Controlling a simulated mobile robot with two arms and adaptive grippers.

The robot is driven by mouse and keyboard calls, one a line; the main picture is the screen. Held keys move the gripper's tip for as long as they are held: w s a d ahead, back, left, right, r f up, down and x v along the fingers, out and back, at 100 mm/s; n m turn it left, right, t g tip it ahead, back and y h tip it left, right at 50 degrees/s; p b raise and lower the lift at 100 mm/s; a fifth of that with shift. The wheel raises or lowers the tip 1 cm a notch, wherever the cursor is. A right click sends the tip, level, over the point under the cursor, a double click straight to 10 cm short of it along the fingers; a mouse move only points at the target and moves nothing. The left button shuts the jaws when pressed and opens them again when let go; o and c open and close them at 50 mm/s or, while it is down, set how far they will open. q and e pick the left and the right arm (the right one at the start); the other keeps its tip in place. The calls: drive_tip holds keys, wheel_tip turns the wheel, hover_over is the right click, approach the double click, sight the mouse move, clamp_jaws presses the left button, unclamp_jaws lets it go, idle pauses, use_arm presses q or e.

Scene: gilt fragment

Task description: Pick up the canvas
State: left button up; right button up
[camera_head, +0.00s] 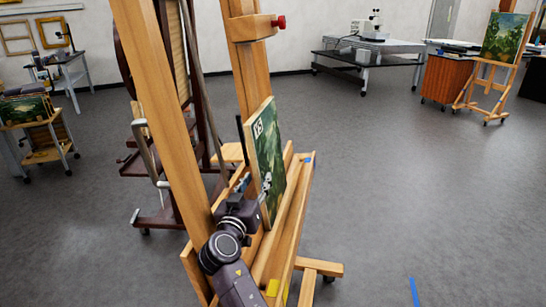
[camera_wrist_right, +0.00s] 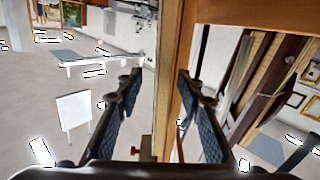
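The canvas (camera_head: 268,158) is a small green painting with white marks at its upper left corner. It stands nearly upright on the ledge of a wooden easel (camera_head: 160,110), seen at a steep angle. My right gripper (camera_head: 254,190) is at the lower near side edge of the canvas, with a finger showing in front of the painted face. In the right wrist view the two fingers (camera_wrist_right: 160,95) stand apart, with a narrow upright edge and wood between them. I cannot tell whether they touch the canvas. My left gripper is not in view.
The easel's post and ledge (camera_head: 290,235) stand close around my right gripper. A second easel with a painting (camera_head: 503,38) is at the far right. A grey table (camera_head: 370,48) stands by the back wall, and a small cart (camera_head: 40,135) at the left.

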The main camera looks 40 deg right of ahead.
sight(263, 166)
drive_tip(key=shift+w+d, duration=0.2)
drive_tip(key=shift+w, duration=0.05)
drive_tip(key=shift+w+d, duration=0.25)
drive_tip(key=shift+w+d+r+p, duration=0.25)
drive_tip(key=shift+w+d+p, duration=0.2)
drive_tip(key=shift+d+p, duration=0.05)
drive_tip(key=p+x, duration=0.2)
drive_tip(key=x, duration=0.2)
drive_tip(key=shift+w+d, duration=0.15)
drive_tip(key=shift+w, duration=0.1)
drive_tip(key=shift+w+d+f, duration=0.1)
drive_tip(key=shift+w+d, duration=0.05)
drive_tip(key=shift+d, duration=0.1)
clamp_jaws()
